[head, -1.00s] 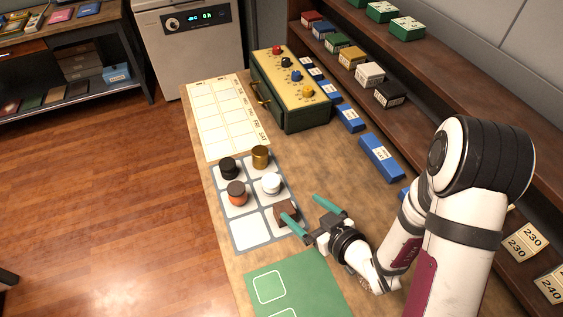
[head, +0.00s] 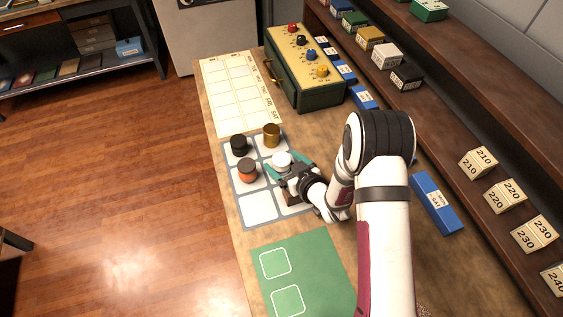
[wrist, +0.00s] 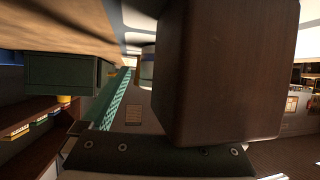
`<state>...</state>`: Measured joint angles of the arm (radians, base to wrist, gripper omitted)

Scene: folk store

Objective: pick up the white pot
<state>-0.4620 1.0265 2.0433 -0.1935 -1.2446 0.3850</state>
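The white pot (head: 281,159) stands on the pale grid mat (head: 257,208), in its right column. My gripper (head: 284,163) is low over the mat and open. In the head view its teal fingers reach to either side of the pot; whether they touch it I cannot tell. In the wrist view a brown block (wrist: 225,75) fills the middle and hides one finger. A teal finger (wrist: 115,100) shows to its left. A sliver of the white pot (wrist: 147,72) shows beside the block.
A black pot (head: 239,145), a brass pot (head: 271,135) and an orange pot with a dark top (head: 247,171) stand close by on the mat. The brown block sits just under my wrist. A green box with knobs (head: 305,85) stands behind. A green board (head: 300,268) lies in front.

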